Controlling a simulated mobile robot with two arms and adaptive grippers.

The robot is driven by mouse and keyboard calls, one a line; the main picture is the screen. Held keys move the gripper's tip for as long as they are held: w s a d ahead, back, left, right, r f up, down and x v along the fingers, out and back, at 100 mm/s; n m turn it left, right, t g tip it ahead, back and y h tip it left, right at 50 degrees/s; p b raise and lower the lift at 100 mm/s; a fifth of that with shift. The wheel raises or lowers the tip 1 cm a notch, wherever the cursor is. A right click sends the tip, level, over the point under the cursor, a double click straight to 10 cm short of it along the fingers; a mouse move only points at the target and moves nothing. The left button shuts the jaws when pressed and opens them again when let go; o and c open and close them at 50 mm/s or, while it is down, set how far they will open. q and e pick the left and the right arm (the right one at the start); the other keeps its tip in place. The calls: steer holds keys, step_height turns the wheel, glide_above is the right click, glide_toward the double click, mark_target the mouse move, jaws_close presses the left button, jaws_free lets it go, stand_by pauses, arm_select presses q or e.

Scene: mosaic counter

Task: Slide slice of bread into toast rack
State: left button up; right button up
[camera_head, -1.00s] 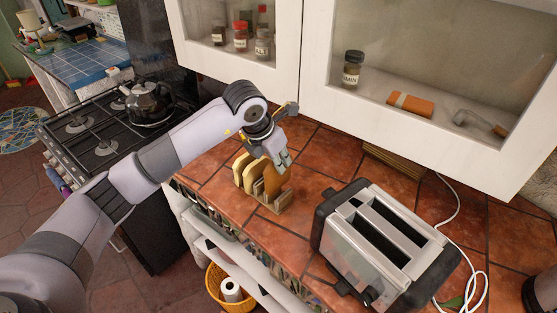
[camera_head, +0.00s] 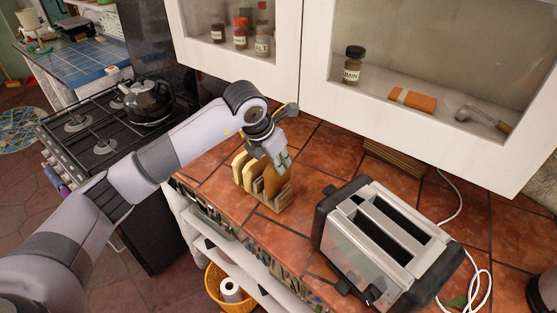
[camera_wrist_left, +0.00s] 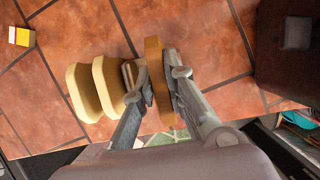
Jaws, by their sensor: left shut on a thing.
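The wooden toast rack (camera_head: 280,208) stands on the tiled counter. Two pale slices of bread (camera_head: 240,168) stand upright in its left part; they also show in the left wrist view (camera_wrist_left: 83,92). My left gripper (camera_head: 281,161) is over the rack's right end, shut on a browner slice of bread (camera_head: 272,184). In the left wrist view, this slice (camera_wrist_left: 153,60) is upright between my fingers (camera_wrist_left: 162,88), beside a rack divider and roughly parallel to the pale slices. Its lower edge is hidden, so I cannot tell how deep it sits. My right gripper is out of view.
A toaster (camera_head: 350,245) with two empty-looking slots stands right of the rack, with a white cable (camera_head: 470,262) behind it. A white wall cabinet (camera_head: 312,60) hangs above the counter. A stove with a kettle (camera_head: 148,103) is at left. Bare tiles (camera_head: 325,150) lie behind the rack.

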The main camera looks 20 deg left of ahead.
arm_select(q)
steer(key=shift+f+b, duration=1.4)
steer(key=shift+f, duration=0.25)
steer(key=o, duration=0.5)
steer(key=shift+o, duration=0.5)
steer(key=o, duration=0.5)
steer(key=v, duration=1.2)
